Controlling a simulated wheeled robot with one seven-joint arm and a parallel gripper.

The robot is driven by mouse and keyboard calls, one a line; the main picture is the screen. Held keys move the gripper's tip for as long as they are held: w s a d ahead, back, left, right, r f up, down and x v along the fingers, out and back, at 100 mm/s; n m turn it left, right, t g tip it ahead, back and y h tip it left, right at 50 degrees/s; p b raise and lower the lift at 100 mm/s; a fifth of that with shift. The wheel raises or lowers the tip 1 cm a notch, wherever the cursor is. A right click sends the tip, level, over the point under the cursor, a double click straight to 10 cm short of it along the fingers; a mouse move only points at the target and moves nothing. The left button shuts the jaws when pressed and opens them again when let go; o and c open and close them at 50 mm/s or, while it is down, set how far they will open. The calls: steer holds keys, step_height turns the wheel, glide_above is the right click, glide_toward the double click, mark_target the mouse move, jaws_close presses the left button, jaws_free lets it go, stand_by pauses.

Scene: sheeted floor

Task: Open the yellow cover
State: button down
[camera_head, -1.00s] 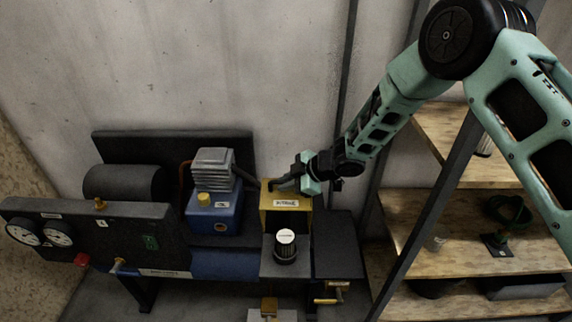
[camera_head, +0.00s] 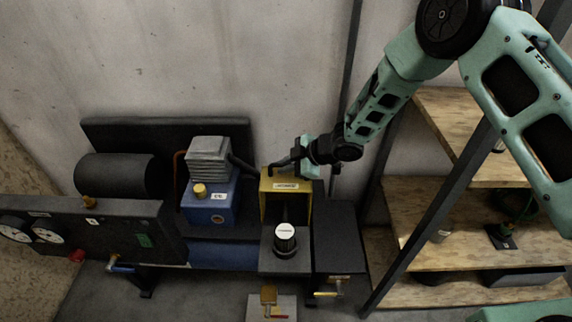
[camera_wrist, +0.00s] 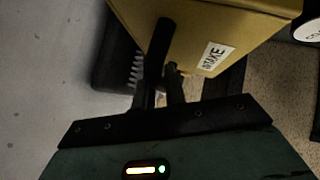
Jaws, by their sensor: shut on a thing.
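The yellow cover (camera_head: 286,186) with a white label is at the middle of the machine, behind a black knob with a white top. Its labelled front is raised, and a dark opening shows below the label between yellow sides. In the wrist view, the cover (camera_wrist: 205,35) fills the top, with its label reading INTAKE. A black bar-like handle (camera_wrist: 159,40) stands beside it. My gripper (camera_head: 300,160) is at the cover's back right edge; in the wrist view its fingers (camera_wrist: 160,84) are shut on the handle. The exact contact is dark and partly hidden.
A blue box with a grey finned block (camera_head: 209,165) stands left of the cover. The black knob (camera_head: 285,240) is in front. A gauge panel (camera_head: 90,230) is at left. Wooden shelves (camera_head: 450,220) and a dark slanted post (camera_head: 425,220) stand at right.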

steer(key=c, duration=1.5)
jaws_free()
steer(key=shift+o, duration=0.2)
steer(key=p+v, duration=0.6)
steer(key=v, duration=0.6)
